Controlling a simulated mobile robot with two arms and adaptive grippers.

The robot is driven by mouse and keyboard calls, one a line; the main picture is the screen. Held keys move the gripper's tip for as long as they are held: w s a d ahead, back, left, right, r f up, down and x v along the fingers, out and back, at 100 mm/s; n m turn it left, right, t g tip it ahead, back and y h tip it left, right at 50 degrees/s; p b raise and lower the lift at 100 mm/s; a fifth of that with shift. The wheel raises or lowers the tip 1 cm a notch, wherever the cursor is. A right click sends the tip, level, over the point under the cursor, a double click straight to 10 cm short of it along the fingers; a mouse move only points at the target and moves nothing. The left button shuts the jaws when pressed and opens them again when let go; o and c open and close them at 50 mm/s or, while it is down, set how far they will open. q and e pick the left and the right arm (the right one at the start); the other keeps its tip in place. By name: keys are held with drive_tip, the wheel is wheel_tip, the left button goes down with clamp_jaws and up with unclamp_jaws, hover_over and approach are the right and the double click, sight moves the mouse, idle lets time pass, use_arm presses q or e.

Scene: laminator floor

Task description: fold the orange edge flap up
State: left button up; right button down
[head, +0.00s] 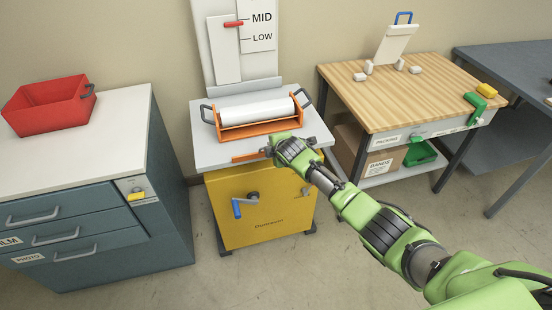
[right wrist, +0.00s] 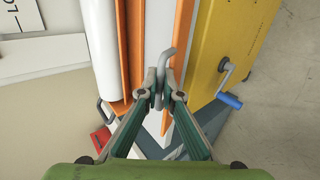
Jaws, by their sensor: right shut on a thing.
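The orange edge flap (head: 248,156) runs along the front edge of the laminator's pale top (head: 214,150), low and in front of the roller. In the right wrist view it is a narrow orange strip (right wrist: 184,40) beside the yellow front; its exact angle is hard to tell. A grey bent handle (right wrist: 168,62) is at the flap. My right gripper (right wrist: 162,88) is shut on this handle, with its fingertips on either side. In the head view my right gripper (head: 270,151) covers the flap's right part and hides the handle. My left gripper is not in view.
A white roller (head: 256,111) sits in an orange cradle (head: 256,131) just behind the flap. A blue-handled crank (head: 238,207) sticks out of the yellow cabinet (head: 262,222) below. A drawer cabinet (head: 70,171) stands left, a wooden packing table (head: 400,95) right.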

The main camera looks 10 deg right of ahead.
drive_tip(key=shift+w+r+g+b, duration=0.15)
drive_tip(key=shift+w+g+b, duration=0.55)
drive_tip(key=shift+g+b, duration=0.35)
drive_tip(key=w+g+b, duration=0.1)
drive_tip(key=b, duration=0.2)
drive_tip(key=shift+r+g, duration=0.1)
drive_tip(key=shift+g, duration=0.25)
drive_tip(key=shift+w, duration=0.15)
drive_tip(key=shift+w+b, duration=0.3)
drive_tip(key=shift+b, duration=0.8)
drive_tip(key=shift+r, duration=0.2)
drive_tip(key=c, duration=2.2)
unclamp_jaws()
drive_tip(key=shift+w, duration=0.1)
drive_tip(key=shift+c, duration=0.2)
